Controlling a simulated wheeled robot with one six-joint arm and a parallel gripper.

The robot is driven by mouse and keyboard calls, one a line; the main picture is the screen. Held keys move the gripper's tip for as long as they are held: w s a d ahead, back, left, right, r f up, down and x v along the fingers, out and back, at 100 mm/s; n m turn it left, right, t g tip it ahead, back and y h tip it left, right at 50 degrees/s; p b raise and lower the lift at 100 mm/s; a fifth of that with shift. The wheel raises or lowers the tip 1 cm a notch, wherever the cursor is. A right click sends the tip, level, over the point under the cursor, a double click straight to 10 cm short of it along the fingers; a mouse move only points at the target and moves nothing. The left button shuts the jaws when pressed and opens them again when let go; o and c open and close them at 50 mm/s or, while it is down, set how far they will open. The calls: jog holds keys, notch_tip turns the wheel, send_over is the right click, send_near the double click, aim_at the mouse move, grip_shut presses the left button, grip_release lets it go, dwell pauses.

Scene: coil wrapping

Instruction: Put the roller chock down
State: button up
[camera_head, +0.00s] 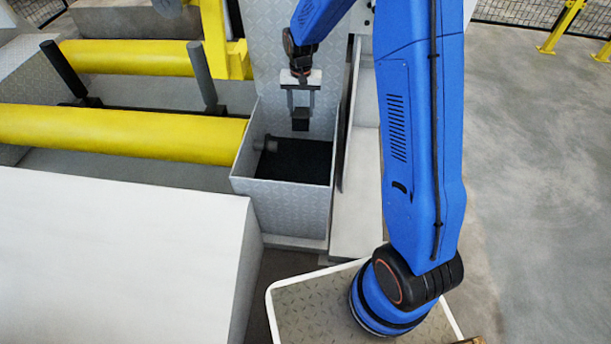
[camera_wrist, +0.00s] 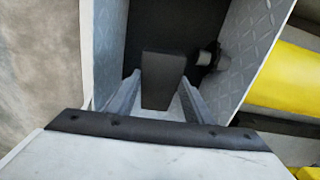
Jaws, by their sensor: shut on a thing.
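The roller chock (camera_head: 300,117) is a dark block held between the fingers of my gripper (camera_head: 300,110). In the wrist view the chock (camera_wrist: 163,80) sits between the two grey fingers of my gripper (camera_wrist: 160,95), which is shut on it. The gripper points down over an open metal bin (camera_head: 240,165) with tread-plate walls and a dark floor. The chock appears above that floor; its exact height is hard to tell. In the wrist view the bin wall (camera_wrist: 255,45) stands to the right of the chock.
A dark cylindrical fitting (camera_head: 268,143) is at the bin's left inner wall; it also shows in the wrist view (camera_wrist: 210,57). Yellow rollers (camera_head: 120,133) with upright posts (camera_head: 200,75) lie left. A large white block (camera_head: 110,250) fills the lower left.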

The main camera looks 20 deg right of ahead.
jog(key=shift+m, duration=0.4)
jog(key=shift+s+d+f, duration=0.25)
jog(key=shift+s+f, duration=0.15)
jog(key=shift+f, duration=3.55)
jog(key=shift+s+d+f, duration=0.25)
jog(key=shift+s+f, duration=0.15)
jog(key=shift+f, duration=3.5)
jog(key=shift+s+d+f, duration=0.25)
jog(key=shift+s+f, duration=0.15)
jog(key=shift+f, duration=3.55)
jog(key=shift+f, duration=0.15)
jog(key=o, duration=1.3)
